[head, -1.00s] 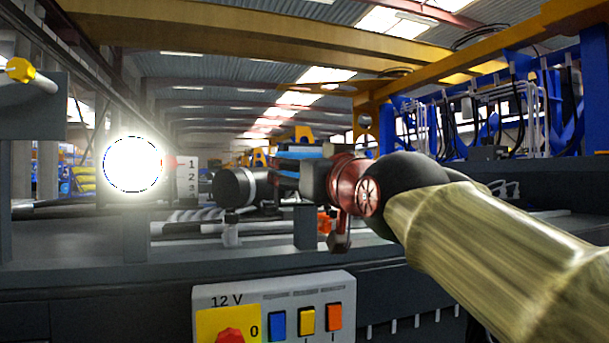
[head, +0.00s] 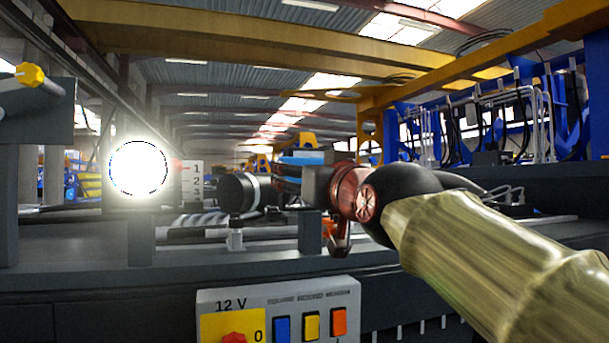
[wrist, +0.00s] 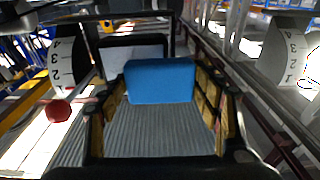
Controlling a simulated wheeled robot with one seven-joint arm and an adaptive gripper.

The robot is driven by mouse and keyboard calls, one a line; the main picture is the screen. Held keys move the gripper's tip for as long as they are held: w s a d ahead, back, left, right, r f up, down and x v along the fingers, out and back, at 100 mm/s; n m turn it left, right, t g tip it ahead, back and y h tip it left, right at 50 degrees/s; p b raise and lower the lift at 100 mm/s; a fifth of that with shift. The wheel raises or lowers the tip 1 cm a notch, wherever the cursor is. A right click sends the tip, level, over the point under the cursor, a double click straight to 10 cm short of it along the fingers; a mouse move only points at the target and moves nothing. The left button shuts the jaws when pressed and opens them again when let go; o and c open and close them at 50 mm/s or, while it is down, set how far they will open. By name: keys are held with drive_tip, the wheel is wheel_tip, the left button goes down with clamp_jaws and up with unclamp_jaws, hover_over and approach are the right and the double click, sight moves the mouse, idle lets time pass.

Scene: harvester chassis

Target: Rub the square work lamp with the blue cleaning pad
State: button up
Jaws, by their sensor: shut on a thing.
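My gripper (wrist: 160,103) is shut on the blue cleaning pad (wrist: 158,80), which sits between its two fingers in the wrist view. In the head view my gripper (head: 288,180) reaches left from the red wrist joint, above the dark chassis. A pale panel in a dark frame (wrist: 145,52), apparently the square work lamp, stands just beyond the pad and is partly hidden by it. I cannot tell whether the pad touches it. In the head view I cannot make out the square lamp clearly.
A glowing round lamp (head: 138,168) stands at left beside a numbered scale (head: 192,180). A 12 V switch panel (head: 280,310) with coloured buttons is at the front. A black cylinder (head: 238,190) shows just left of my gripper.

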drive_tip(key=shift+x, duration=1)
drive_tip(key=shift+d, duration=0.1)
drive_tip(key=d+b, duration=0.2)
drive_tip(key=b, duration=0.1)
drive_tip(key=shift+w+d+f, duration=0.2)
drive_tip(key=shift+w+d, duration=0.1)
drive_tip(key=shift+w, duration=0.05)
drive_tip(key=shift+d+b, duration=0.25)
drive_tip(key=shift+b, duration=0.1)
drive_tip(key=shift+r+b, duration=0.1)
drive_tip(key=shift+b, duration=0.25)
